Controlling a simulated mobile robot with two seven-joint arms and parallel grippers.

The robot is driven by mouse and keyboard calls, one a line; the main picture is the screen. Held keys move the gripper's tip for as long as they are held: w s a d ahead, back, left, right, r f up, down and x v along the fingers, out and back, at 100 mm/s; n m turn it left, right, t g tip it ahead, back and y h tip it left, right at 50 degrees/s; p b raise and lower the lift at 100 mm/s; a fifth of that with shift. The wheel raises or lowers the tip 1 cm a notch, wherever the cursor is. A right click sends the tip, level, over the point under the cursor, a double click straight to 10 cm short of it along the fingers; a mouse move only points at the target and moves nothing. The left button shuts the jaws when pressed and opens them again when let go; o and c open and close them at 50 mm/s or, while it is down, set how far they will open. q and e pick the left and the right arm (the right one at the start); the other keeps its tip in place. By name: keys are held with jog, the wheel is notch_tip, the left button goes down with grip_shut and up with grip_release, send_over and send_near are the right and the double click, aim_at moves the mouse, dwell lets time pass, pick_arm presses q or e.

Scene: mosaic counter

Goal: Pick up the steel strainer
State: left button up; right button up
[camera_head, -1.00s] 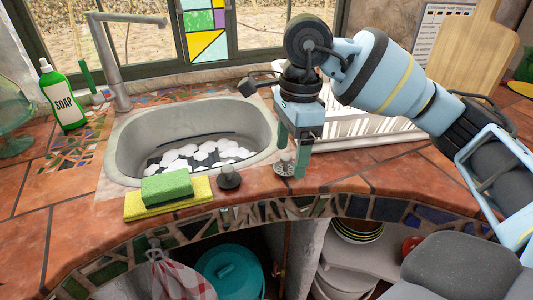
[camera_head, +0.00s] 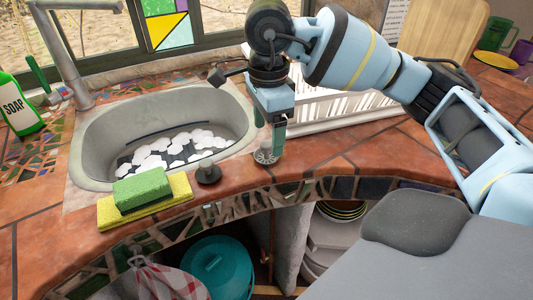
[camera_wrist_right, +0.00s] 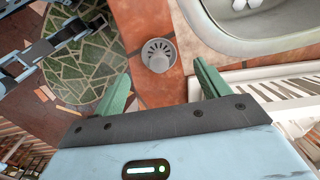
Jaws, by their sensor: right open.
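The steel strainer (camera_head: 266,155) is a small round metal piece with slots, on the tiled counter just right of the sink's front right corner. It also shows in the right wrist view (camera_wrist_right: 158,55), beyond the fingertips and between their lines. My right gripper (camera_head: 268,140) points down over the strainer, its green fingers close to it in the head view. In the right wrist view the two fingers (camera_wrist_right: 160,82) are spread apart with nothing between them. Whether a finger touches the strainer I cannot tell. My left gripper is not in view.
A dark stopper (camera_head: 208,173) stands left of the strainer. The sink (camera_head: 90,150) holds white plates or suds. A green sponge (camera_head: 142,188) lies on a yellow one (camera_head: 110,213). A white dish rack (camera_head: 340,108) stands behind my right gripper. The counter's front edge is close.

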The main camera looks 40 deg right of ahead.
aim_at(267, 143)
notch_tip(267, 143, down, 4)
jog(key=shift+a+r, duration=0.15)
jog(key=shift+r, duration=0.1)
jog(key=shift+f, duration=0.25)
jog(key=shift+c, duration=0.3)
jog(key=c, duration=1)
jog(key=shift+r, duration=0.15)
